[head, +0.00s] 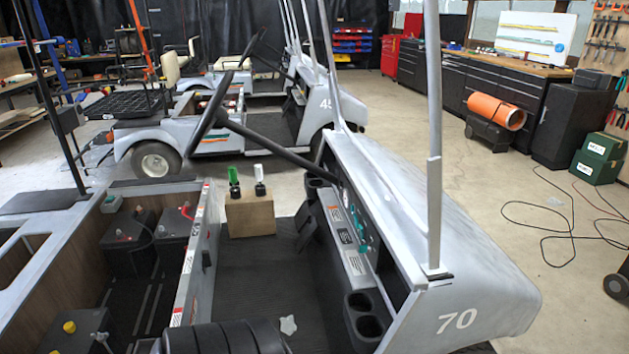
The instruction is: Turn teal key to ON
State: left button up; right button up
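The dashboard of the cart numbered 70 (385,232) faces left in the middle of the head view. Small teal parts (361,232) stand out on the dashboard, right of the steering column. One of them is likely the teal key, but they are too small for me to tell its shape or which way it is turned. The ON mark cannot be read. Neither of my grippers shows in the head view, and nothing is seen touching the teal parts.
The steering wheel (207,112) and its column cross left of the dashboard. A roof post (434,150) rises at its right. A wooden block (250,214) with a green-topped and a white-topped item stands on the cart floor. Batteries (127,232) sit in the open bay at left.

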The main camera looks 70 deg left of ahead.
aim_at(363, 249)
jog(key=u, duration=1.8)
